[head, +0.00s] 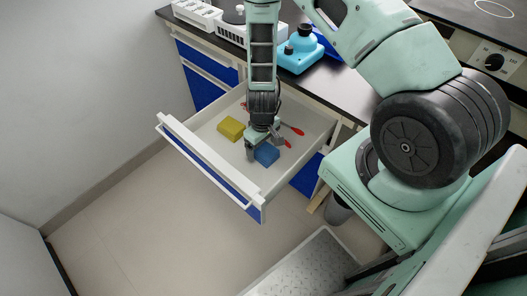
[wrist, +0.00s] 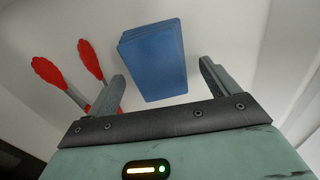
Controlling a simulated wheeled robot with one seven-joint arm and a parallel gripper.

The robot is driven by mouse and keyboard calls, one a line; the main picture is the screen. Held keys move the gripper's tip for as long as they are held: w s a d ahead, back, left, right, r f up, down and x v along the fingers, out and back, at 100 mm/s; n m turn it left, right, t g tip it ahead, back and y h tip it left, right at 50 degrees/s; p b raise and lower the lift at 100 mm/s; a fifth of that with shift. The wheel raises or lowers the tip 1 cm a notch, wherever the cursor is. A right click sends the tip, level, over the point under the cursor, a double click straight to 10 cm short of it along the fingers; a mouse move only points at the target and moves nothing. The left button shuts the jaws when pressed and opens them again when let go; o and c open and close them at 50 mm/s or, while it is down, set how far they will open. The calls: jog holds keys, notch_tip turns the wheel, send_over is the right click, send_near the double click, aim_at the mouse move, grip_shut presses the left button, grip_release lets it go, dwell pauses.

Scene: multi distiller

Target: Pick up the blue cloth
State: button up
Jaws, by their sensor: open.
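The blue cloth (head: 267,155) is a small folded block lying on the floor of the open drawer (head: 191,147). In the wrist view the blue cloth (wrist: 154,62) lies ahead of my gripper, roughly between the lines of the two fingers and closer to the left one. My gripper (head: 263,143) is down inside the drawer beside the cloth. Its fingers (wrist: 160,85) are apart with nothing held. In the head view my gripper partly covers the cloth's left side.
A yellow block (head: 230,129) lies left of my gripper in the drawer. Red-handled tools (wrist: 68,72) lie close to the left finger. The drawer walls surround the area. A blue device (head: 299,54) stands on the dark counter above. Floor in front is clear.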

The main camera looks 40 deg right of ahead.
aim_at(262, 149)
jog(key=shift+f, duration=0.65)
jog(key=c, duration=1.1)
jog(key=shift+o, duration=0.2)
jog(key=shift+r, duration=0.15)
notch_tip(262, 149, up, 10)
